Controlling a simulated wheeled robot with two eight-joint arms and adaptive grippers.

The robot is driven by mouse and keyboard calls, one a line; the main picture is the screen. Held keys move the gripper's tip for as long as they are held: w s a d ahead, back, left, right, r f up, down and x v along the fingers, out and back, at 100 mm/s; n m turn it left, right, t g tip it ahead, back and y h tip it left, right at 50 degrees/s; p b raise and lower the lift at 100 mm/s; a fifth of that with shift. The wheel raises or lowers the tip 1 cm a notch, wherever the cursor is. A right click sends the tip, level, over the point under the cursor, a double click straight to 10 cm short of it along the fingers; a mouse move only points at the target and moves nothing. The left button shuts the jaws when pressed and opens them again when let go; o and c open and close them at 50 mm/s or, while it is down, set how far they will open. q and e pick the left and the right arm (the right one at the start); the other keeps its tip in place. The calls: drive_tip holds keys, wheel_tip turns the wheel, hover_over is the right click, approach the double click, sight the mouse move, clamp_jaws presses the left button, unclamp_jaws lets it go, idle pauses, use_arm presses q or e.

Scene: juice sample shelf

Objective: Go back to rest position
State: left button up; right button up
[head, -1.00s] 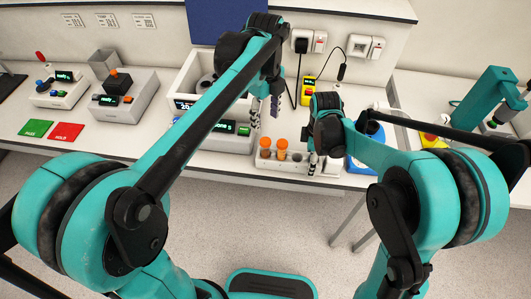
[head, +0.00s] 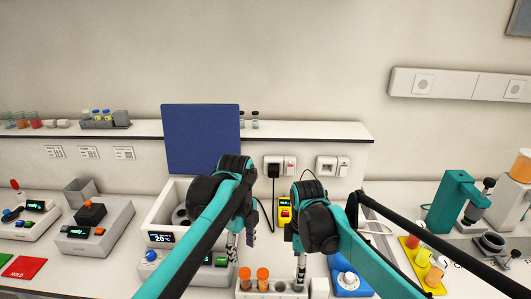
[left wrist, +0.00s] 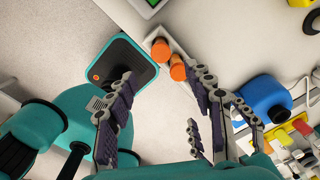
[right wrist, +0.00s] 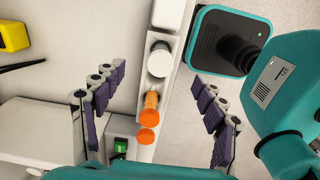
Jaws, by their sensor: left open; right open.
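My left gripper (head: 241,240) hangs above the bench, left of and above the sample rack (head: 243,293). Its fingers stand apart with nothing between them in the left wrist view (left wrist: 165,125). My right gripper (head: 300,268) points down over the right part of the rack. Its fingers are spread and empty in the right wrist view (right wrist: 160,100), with the rack between and beyond them. Two orange-capped tubes (head: 262,275) stand in the rack's left part; they also show in the right wrist view (right wrist: 150,115). I cannot tell whether the right fingertips touch the rack.
A white cooler box (head: 160,215) with a raised blue lid (head: 200,137) stands behind my left gripper. A blue device (head: 348,283) is right of the rack, and a yellow tray (head: 425,265) farther right. A yellow meter (head: 285,210) stands by the wall sockets.

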use_arm(q)
drive_tip(key=s+a+f+n+t, duration=0.3)
drive_tip(key=s+n, duration=0.4)
drive_tip(key=n, duration=0.5)
drive_tip(key=s+a+f+n+t+b, duration=0.1)
drive_tip(key=s+a+f+n+t, duration=0.3)
drive_tip(key=s+a+n, duration=0.3)
drive_tip(key=s+f+n, duration=0.1)
drive_tip(key=n, duration=0.4)
drive_tip(key=shift+s+f, duration=0.2)
drive_tip(key=shift+f, duration=0.15)
use_arm(e)
drive_tip(key=s+d+f+m+t, duration=0.2)
drive_tip(key=s+d+m+t, duration=0.5)
drive_tip(key=s+m, duration=0.8)
drive_tip(key=d+m, duration=0.2)
drive_tip(key=d, duration=0.1)
drive_tip(key=shift+s+f+m, duration=0.15)
drive_tip(key=shift+s+m, duration=0.05)
drive_tip(key=shift+m, duration=0.1)
